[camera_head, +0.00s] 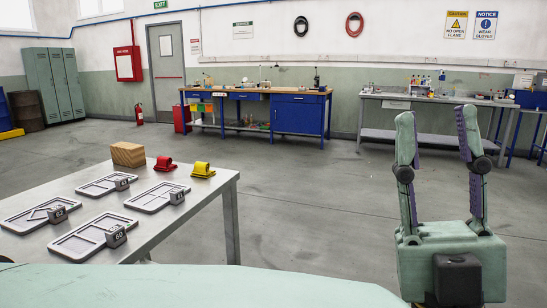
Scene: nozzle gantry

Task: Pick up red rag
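A small red object (165,163) lies on the grey metal table (222,184) near its far right part. It looks folded or rolled, and it is too small to tell surely that it is a rag. A similar yellow object (202,170) lies just to its right. My gripper (436,116) is at the right of the view with its fingers pointing up and spread apart. Nothing is between them. It is clear of the table and well to the right of the red object.
A wooden block (128,154) stands left of the red object. Several shallow grey trays (107,187) with small labelled grey blocks (122,184) cover the table's middle and front. Open floor (310,195) lies right of the table. A blue workbench (298,114) stands at the back.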

